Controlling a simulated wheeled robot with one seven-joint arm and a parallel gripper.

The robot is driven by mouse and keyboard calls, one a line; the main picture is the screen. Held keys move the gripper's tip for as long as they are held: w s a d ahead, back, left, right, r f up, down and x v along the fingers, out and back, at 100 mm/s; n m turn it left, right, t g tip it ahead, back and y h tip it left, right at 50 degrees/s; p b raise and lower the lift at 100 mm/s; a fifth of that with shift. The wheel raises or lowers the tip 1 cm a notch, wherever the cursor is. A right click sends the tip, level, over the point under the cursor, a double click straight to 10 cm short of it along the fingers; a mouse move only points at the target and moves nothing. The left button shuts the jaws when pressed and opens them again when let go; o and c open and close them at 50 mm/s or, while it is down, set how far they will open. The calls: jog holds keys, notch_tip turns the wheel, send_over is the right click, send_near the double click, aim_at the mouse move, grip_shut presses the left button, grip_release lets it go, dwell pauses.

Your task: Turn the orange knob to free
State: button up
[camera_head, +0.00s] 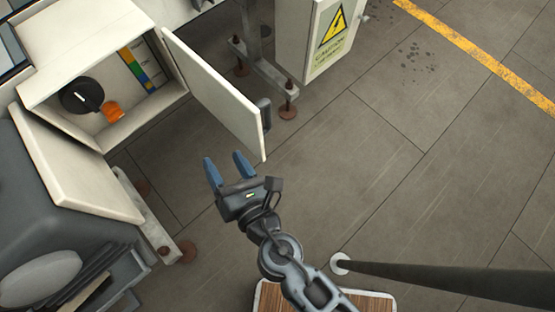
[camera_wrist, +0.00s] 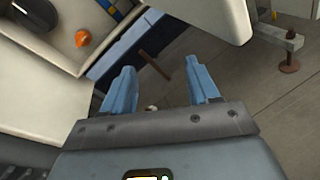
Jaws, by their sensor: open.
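An orange knob (camera_head: 112,111) sits inside an open cream cabinet, beside a larger black round dial (camera_head: 82,96) with a pale mark. The orange knob also shows in the wrist view (camera_wrist: 82,38), at the upper left. A strip of coloured labels (camera_head: 140,68) is on the cabinet's inner wall. My gripper (camera_head: 228,166) has blue fingers that are apart, with nothing between them. It is outside the cabinet, to the right of and below the orange knob in the head view, apart from it.
The cabinet (camera_head: 100,20) has its open door (camera_head: 215,95) standing out to the right, near my gripper. A cream panel (camera_head: 78,168) stands at the left below the opening. A white box with a caution sign (camera_head: 325,35) stands at the top. Floor to the right is clear.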

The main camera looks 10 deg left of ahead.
jog(key=s+d+f+m+h, duration=0.2)
jog(key=d+m, duration=0.5)
jog(key=d, duration=0.4)
jog(key=shift+s+m+b, duration=0.3)
jog(key=shift+s+b, duration=0.05)
jog(key=shift+b, duration=0.05)
